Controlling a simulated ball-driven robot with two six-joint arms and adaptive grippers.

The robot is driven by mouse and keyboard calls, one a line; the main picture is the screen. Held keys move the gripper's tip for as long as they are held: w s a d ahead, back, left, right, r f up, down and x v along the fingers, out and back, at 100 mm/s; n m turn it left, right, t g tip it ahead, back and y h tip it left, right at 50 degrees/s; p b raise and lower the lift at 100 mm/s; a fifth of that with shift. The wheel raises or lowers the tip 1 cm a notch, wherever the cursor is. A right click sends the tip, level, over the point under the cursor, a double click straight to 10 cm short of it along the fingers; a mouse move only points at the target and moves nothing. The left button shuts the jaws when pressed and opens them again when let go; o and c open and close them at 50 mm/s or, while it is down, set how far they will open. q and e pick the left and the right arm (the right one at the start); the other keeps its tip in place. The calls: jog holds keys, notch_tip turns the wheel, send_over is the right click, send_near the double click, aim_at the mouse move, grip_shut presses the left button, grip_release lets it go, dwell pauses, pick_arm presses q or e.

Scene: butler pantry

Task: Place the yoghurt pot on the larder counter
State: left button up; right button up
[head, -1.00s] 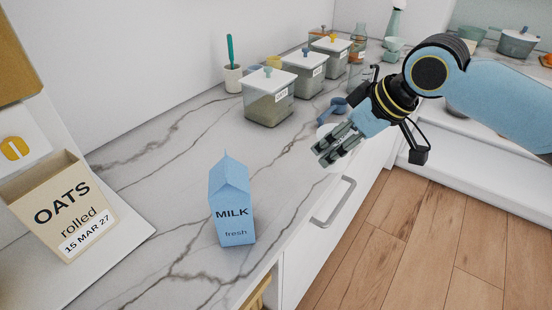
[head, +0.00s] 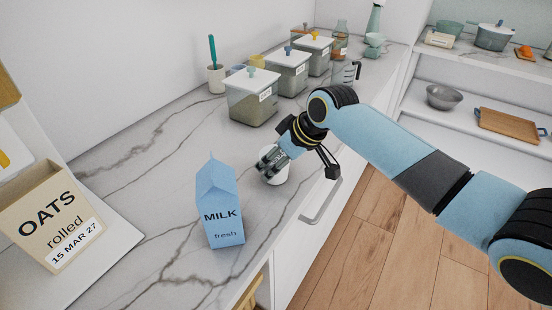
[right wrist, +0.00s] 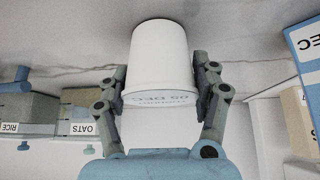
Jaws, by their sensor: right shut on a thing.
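The white yoghurt pot (head: 280,177) is in my right gripper (head: 268,163), over the front part of the marble counter (head: 160,150). In the right wrist view the pot (right wrist: 158,50) sits between the two fingers of the right gripper (right wrist: 162,88), which touch its sides. Its lettering shows upside down there. In the head view the fingers partly hide the pot, and I cannot tell if its base touches the counter. My left gripper is not in view.
A blue milk carton (head: 221,205) stands in front of the gripper, to its left. Lidded canisters (head: 252,98) line the back. An oats box (head: 52,215) stands at the left. Marble left of the gripper is clear.

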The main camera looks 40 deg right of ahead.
jog(key=shift+f, duration=0.1)
jog(key=o, duration=1.4)
jog(key=v, duration=1.2)
